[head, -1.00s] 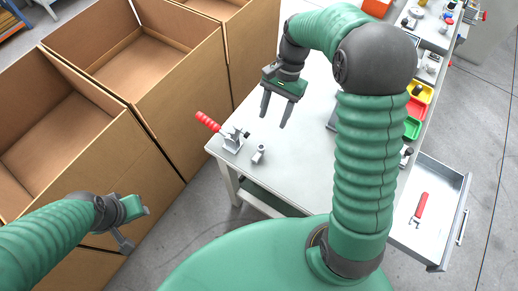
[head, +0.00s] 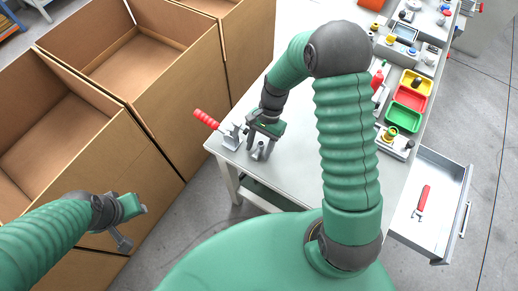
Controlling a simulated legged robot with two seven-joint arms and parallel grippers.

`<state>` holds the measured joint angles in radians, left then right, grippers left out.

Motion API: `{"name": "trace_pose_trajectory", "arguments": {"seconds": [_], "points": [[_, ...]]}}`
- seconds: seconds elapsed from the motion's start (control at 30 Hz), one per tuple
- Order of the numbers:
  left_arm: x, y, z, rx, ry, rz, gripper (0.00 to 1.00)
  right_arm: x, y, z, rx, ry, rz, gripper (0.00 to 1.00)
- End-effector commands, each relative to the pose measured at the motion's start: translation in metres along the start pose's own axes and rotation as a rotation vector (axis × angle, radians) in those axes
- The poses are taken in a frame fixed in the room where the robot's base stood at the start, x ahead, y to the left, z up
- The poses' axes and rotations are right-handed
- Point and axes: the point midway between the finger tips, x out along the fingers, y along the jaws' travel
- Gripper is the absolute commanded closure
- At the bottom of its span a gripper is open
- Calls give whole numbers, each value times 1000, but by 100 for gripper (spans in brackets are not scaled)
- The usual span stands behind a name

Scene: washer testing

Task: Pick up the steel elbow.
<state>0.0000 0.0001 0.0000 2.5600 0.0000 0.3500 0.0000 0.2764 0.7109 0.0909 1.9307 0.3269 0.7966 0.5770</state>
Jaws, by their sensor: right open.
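The steel elbow (head: 259,151) is a small grey piece near the front-left corner of the white table, partly hidden by my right gripper. My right gripper (head: 260,153) is open, pointing down, with its fingers on either side of the elbow. I cannot tell whether either finger touches it. My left gripper (head: 126,236) is low at the left, in front of a cardboard box and away from the table. How far its fingers are apart is unclear.
A red-handled clamp (head: 217,127) stands close to the left of my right gripper. Colored bins (head: 404,116) and small parts line the table's right side. An open drawer (head: 434,188) holds a red-handled tool. Large open cardboard boxes (head: 125,150) stand at the left.

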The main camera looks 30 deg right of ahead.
Motion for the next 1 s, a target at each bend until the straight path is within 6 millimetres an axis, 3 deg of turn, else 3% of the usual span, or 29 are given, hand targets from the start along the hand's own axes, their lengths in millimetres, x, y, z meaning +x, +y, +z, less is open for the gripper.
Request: {"name": "trace_pose_trajectory", "arguments": {"seconds": [0.17, 0.53, 1.0], "points": [[0, 0, 0, 0, 0, 0, 64, 0, 0, 0, -1, 0, 0, 50], [0, 0, 0, 0, 0, 0, 64, 0, 0, 0, -1, 1, 0, 98], [0, 0, 0, 0, 0, 0, 64, -2, 0, 0, -1, 2, -1, 100]]}}
